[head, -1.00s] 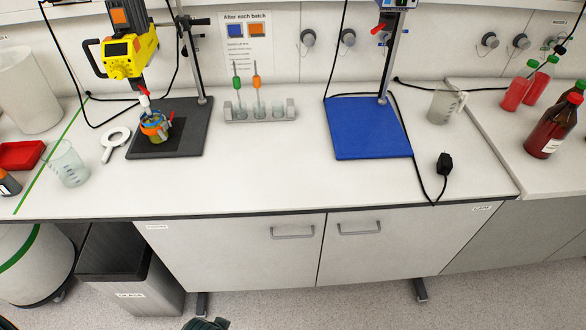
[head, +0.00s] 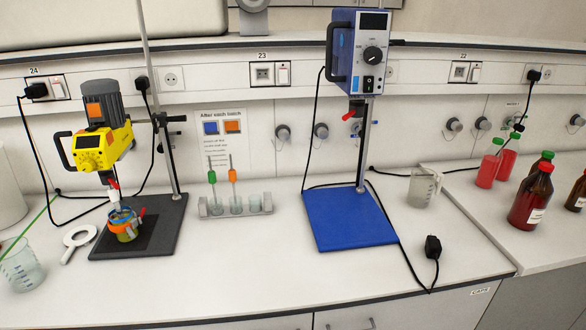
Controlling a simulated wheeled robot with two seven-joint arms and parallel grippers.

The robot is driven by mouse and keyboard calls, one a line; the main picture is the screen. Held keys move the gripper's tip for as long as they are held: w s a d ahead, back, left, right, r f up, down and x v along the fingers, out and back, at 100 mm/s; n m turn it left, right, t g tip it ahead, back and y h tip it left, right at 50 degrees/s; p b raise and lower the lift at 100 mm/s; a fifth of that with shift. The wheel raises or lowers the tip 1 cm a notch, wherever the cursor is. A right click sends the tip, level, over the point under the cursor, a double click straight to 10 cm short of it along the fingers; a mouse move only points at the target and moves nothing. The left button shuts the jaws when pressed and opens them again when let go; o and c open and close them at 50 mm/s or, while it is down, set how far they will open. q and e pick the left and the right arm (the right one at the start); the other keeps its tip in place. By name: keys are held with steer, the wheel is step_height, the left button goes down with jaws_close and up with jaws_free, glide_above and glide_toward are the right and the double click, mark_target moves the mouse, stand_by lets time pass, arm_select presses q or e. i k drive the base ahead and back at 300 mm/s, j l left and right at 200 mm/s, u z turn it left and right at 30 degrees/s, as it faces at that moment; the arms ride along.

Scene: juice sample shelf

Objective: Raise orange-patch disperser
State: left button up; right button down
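The yellow disperser (head: 98,143) with an orange patch (head: 94,110) on its grey motor housing hangs on a rod stand at the left in the head view. The stand's dark base (head: 160,228) rests on the bench. The disperser's lower end reaches down to a small jar (head: 123,226) on the base, with an orange and blue ring around it. I cannot tell how deep it goes inside. A red lever shows just above the jar. Neither of my grippers is in view.
A blue overhead unit (head: 357,55) with a blue base (head: 348,220) stands to the right. Between them is a rack (head: 236,206) with two tools. Bottles (head: 530,196) stand far right. The front bench middle is clear.

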mark_target(108, 144)
steer(key=k+j+u, duration=0.25)
steer(key=j, duration=0.8)
steer(key=i+j+u, duration=0.2)
steer(key=j, duration=0.85)
steer(key=k, duration=0.1)
